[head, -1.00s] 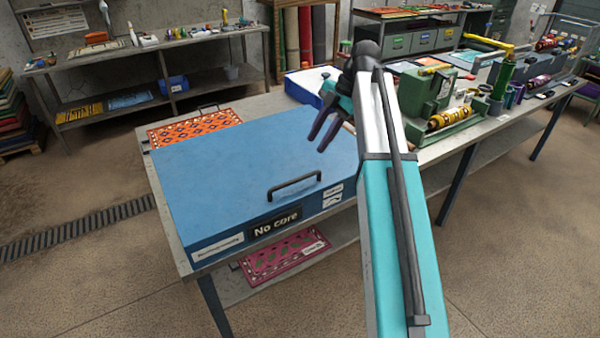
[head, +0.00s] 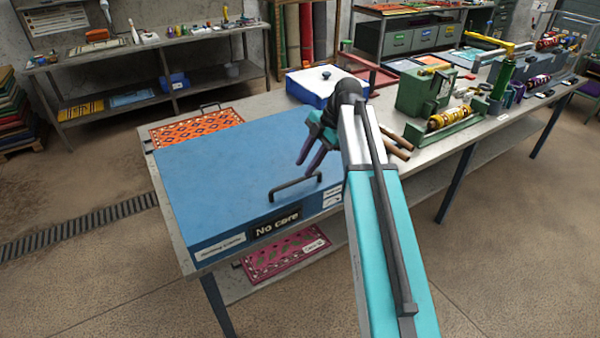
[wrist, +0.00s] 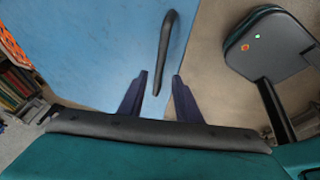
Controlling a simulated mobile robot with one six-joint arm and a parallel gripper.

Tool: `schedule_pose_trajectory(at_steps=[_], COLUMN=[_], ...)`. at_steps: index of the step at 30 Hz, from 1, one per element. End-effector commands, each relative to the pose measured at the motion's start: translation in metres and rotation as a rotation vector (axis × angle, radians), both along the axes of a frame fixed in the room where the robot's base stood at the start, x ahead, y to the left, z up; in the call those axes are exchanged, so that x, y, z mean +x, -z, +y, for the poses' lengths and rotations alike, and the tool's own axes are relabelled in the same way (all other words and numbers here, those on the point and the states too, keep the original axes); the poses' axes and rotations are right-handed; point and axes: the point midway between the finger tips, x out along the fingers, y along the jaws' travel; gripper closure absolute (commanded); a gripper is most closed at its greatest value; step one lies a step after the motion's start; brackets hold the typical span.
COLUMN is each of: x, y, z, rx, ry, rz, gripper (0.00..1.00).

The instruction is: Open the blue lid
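The blue lid (head: 225,165) is a large flat panel on the near left of the workbench and lies closed. A dark bar handle (head: 295,186) stands on its top near the front edge. My gripper (head: 310,163) is just above and behind the handle in the head view, with its fingers pointing down. In the wrist view the two purple fingers (wrist: 156,98) are apart, and the handle (wrist: 165,45) lies ahead, its near end between the fingertips. No contact with the handle is visible.
An orange patterned mat (head: 195,128) lies behind the blue box. A white and blue box (head: 320,84) and a green machine (head: 426,92) stand further along the bench (head: 440,148). A pink mat (head: 288,254) is on the lower shelf.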

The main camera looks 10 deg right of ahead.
Motion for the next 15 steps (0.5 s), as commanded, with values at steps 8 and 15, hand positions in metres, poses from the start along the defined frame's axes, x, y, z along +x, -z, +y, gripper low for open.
schedule_pose_trajectory(at_steps=[8,15], x=[0.001,0.002], y=[0.026,0.042], z=[0.012,0.019], rx=[0.0,0.0], ry=[0.001,0.001], rz=[0.001,0.0], gripper=[0.69,0.69])
